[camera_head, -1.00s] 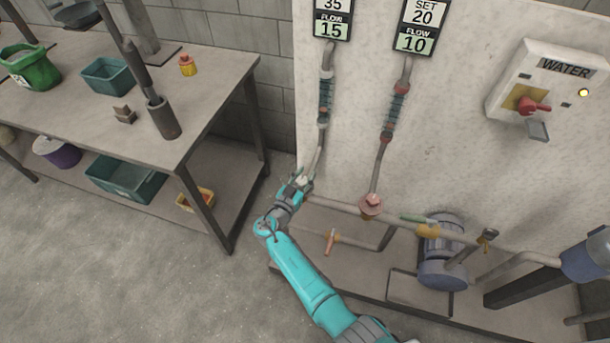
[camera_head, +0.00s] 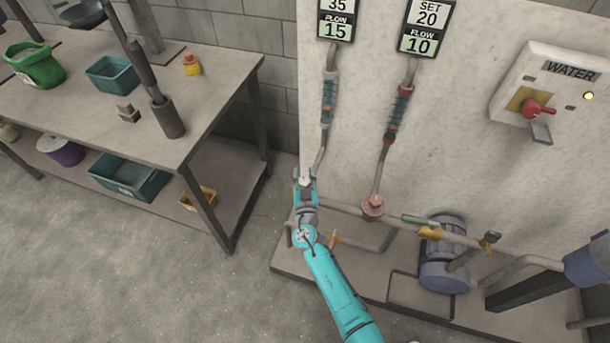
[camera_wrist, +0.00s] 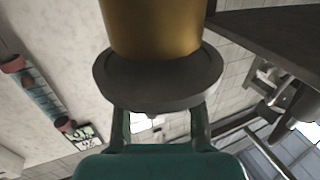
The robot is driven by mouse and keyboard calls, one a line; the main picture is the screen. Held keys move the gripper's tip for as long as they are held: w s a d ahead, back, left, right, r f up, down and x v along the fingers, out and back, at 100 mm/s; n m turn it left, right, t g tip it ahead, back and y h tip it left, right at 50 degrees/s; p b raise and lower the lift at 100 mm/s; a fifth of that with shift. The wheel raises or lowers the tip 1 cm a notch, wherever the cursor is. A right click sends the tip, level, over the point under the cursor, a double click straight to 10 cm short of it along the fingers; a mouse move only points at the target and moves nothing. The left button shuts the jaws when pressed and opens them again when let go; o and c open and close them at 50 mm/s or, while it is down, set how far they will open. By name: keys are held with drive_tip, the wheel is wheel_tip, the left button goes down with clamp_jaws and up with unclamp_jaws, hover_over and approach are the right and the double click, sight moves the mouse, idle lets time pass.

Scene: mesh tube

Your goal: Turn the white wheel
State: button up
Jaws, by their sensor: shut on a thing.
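The white wheel (camera_head: 305,182) sits at the foot of the left pipe, mostly hidden by my gripper (camera_head: 305,175) in the head view. In the wrist view a round, flat wheel (camera_wrist: 158,80), grey in shadow, sits under a brass-coloured body (camera_wrist: 152,28). My gripper's fingers (camera_wrist: 160,128) reach to either side of its lower edge in that view, and the gripper is shut on it. How firmly each finger touches the rim is hard to see. The sign above the left pipe (camera_head: 336,22) reads 35 with flow 15.
A reddish wheel (camera_head: 372,206) is on the right pipe, whose sign (camera_head: 426,27) reads set 20, flow 10. A water box (camera_head: 553,95) with a red switch is on the panel. A pump (camera_head: 445,262) stands lower right. A workbench (camera_head: 215,85) is at left.

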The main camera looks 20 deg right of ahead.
drive_tip(key=shift+a+n+y, duration=0.2)
drive_tip(key=shift+n+y, duration=0.6)
drive_tip(key=shift+y, duration=0.4)
drive_tip(key=o, duration=1)
drive_tip(key=s, duration=0.4)
drive_tip(key=s+a, duration=0.1)
drive_tip(key=s, duration=0.7)
drive_tip(key=shift+a, duration=0.2)
